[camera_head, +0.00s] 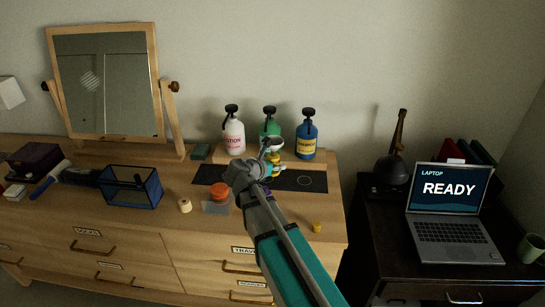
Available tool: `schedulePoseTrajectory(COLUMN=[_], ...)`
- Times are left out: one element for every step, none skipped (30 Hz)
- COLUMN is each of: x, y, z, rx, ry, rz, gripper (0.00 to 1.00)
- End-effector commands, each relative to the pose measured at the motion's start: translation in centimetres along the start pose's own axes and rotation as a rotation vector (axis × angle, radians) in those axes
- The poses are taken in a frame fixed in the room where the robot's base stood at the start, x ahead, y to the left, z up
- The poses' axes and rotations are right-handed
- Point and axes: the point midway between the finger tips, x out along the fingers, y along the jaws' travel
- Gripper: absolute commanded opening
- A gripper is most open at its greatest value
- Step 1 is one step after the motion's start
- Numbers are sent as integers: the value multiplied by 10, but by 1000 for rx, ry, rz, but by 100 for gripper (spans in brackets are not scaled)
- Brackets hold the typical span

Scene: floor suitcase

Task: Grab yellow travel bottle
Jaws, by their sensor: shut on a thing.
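My gripper (270,154) is above the dresser top, in front of the pump bottles, and partly hidden by my own wrist. It is shut on a small yellow thing (274,158), which looks like the yellow travel bottle. Only part of it shows, and I cannot tell whether it touches the dark mat behind it. Another small yellow piece (317,227) stands near the dresser's front right edge; it is too small to identify.
White (234,137), green (269,128) and blue (307,140) pump bottles stand behind my gripper. A dark mat (305,181), orange-lidded jar (220,190), cream roll (185,205) and blue wire basket (131,189) share the dresser. A laptop (451,215) stands right.

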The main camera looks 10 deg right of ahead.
Motion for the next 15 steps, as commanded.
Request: schedulePoseTrajectory(x=[-9, -11, -15, -17, -19, -21, -22, -24, -25, -26, -26, -27, -27, -27, -27], y=[-10, -13, -17, -19, -21, -24, -26, -27, -28, -29, -30, -31, -31, -32, -32], z=[4, 5, 5, 6, 6, 7, 7, 7, 7, 7, 7, 7, 7, 8, 8], rx=[0, 0, 0, 0, 0, 0, 0, 0, 0, 0, 0, 0, 0, 0, 0], ry=[0, 0, 0, 0, 0, 0, 0, 0, 0, 0, 0, 0, 0, 0, 0], rz=[0, 0, 0, 0, 0, 0, 0, 0, 0, 0, 0, 0, 0, -1, -1], gripper=[1, 1, 1, 1, 1, 1, 1, 1, 1, 1, 1, 1, 1, 1, 1])
